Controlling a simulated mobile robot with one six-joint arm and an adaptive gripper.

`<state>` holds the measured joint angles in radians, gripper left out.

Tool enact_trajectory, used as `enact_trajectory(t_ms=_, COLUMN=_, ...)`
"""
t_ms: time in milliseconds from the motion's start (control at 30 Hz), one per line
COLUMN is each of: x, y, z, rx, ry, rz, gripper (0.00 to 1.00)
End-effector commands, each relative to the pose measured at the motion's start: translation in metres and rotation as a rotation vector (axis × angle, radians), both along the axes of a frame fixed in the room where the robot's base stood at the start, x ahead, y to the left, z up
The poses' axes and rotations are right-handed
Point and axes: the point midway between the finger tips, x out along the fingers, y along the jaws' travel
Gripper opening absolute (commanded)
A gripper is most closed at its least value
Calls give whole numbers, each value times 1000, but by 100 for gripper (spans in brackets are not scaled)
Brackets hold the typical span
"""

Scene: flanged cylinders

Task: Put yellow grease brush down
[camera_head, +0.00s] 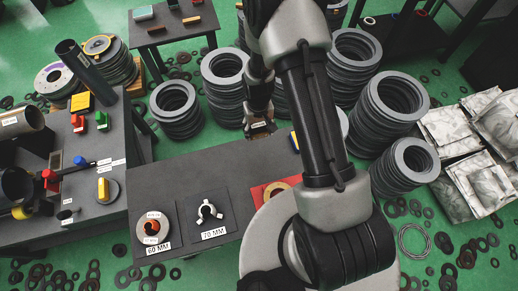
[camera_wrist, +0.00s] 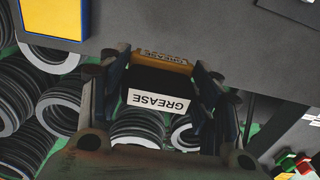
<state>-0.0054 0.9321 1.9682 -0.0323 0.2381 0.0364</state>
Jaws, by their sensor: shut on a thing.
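My gripper (camera_head: 262,128) hangs over the far edge of the dark grey middle table (camera_head: 185,178). In the wrist view, its two fingers (camera_wrist: 160,75) are closed on the yellow grease brush (camera_wrist: 160,57), which has a yellow strip, a dark body and a white GREASE label. In the head view the brush is small and mostly hidden by the gripper. I cannot tell whether it touches the table; the table edge shows just beyond it in the wrist view.
A 60 MM pad (camera_head: 152,227) and a 70 MM pad (camera_head: 209,211) with round parts lie on the table's front. A yellow-and-blue block (camera_wrist: 55,25) is near its far edge. Stacked grey rings (camera_head: 176,108) stand behind. The table's middle left is clear.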

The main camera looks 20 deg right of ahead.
Motion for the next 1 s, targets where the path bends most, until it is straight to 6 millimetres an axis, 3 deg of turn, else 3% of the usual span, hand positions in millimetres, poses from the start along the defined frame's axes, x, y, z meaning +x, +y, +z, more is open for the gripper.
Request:
enact_trajectory(t_ms=33, x=-2, y=0, z=-19, rx=0, ry=5, rz=0, gripper=32)
enact_trajectory(t_ms=300, x=-1, y=0, z=-86, rx=0, ry=3, rz=0, gripper=32)
enact_trajectory(t_ms=633, x=0, y=0, z=-114, rx=0, ry=1, rz=0, gripper=32)
enact_trajectory(t_ms=833, x=0, y=0, z=-145, rx=0, ry=1, rz=0, gripper=32)
enact_trajectory(t_ms=1000, x=0, y=0, z=-147, rx=1, ry=-1, rz=0, gripper=32)
